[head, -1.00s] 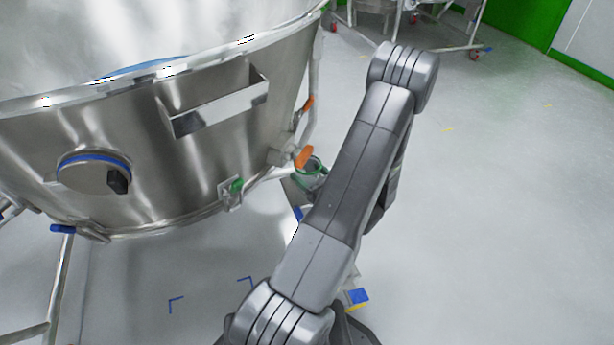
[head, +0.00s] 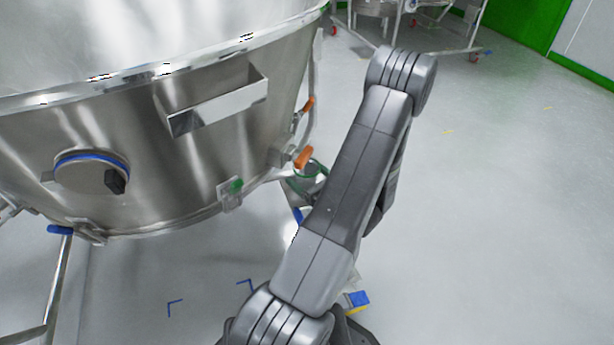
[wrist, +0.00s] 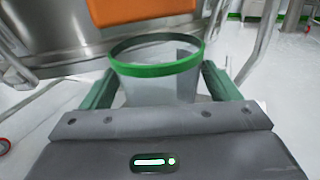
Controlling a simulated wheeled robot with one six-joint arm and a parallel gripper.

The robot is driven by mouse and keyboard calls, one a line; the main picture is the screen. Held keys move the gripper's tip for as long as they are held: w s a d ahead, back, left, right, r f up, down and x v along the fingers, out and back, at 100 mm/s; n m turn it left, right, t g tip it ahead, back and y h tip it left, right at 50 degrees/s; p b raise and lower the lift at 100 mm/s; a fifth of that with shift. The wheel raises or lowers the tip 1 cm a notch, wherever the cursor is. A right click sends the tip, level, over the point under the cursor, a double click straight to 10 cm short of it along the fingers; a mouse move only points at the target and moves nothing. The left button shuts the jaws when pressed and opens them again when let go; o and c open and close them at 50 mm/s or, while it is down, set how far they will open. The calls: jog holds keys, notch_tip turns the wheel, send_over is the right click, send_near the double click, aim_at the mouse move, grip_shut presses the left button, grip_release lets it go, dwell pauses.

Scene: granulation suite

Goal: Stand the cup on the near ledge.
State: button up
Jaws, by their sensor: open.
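The cup (wrist: 158,85) is clear with a green rim. In the wrist view it is upright between the two green fingers of my gripper (wrist: 159,70), which are open on either side of it. What lies under the cup is hidden by the gripper body. In the head view only a bit of the cup (head: 310,169) shows beside my arm, just below an orange handle; my gripper is hidden there. A metal ledge-like box (head: 217,106) projects from the steel vessel; I cannot tell if it is the near ledge.
The large steel vessel (head: 190,165) fills the left, with a round blue-ringed port (head: 92,172). An orange handle (head: 303,158) also shows close above the cup in the wrist view (wrist: 140,10). Open floor (head: 500,210) lies to the right.

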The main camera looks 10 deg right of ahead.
jog(key=shift+d+r, duration=0.1)
jog(key=shift+r, duration=0.1)
jog(key=p+v, duration=0.2)
jog(key=v, duration=1)
